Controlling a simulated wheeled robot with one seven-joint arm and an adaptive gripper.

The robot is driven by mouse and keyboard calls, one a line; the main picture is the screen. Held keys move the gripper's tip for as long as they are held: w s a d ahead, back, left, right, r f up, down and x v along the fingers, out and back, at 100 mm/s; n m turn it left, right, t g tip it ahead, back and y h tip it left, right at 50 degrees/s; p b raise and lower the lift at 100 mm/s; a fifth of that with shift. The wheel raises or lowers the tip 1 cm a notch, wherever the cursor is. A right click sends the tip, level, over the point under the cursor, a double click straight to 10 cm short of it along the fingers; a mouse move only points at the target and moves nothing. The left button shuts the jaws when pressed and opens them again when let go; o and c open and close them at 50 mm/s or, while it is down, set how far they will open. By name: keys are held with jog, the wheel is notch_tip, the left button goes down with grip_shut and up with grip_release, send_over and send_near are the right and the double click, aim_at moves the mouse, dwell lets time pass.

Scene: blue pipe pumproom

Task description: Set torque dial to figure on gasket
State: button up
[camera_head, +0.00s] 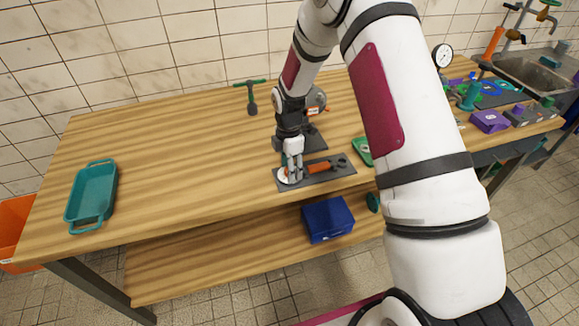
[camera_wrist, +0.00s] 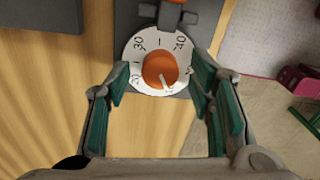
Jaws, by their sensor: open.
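The torque dial (camera_wrist: 157,64) is a white disc with black figures and an orange knob (camera_wrist: 160,70) in its middle. The figures 30, 40 and 20 can be read; the white pointer line on the knob points toward the lower right, where a figure is partly hidden. In the head view the dial (camera_head: 286,177) sits at the left end of a dark plate (camera_head: 343,172) near the table's front edge. My gripper (camera_wrist: 165,95) is open, its green-padded fingers on either side of the dial, apart from the knob. I cannot make out a gasket bearing a figure.
An orange-handled tool (camera_head: 319,167) lies on the same plate. A green tray (camera_head: 364,151) is just right of it, partly behind my arm. A teal tray (camera_head: 92,195) is at the far left. A green T-handle (camera_head: 250,92) stands behind.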

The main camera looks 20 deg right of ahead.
grip_shut()
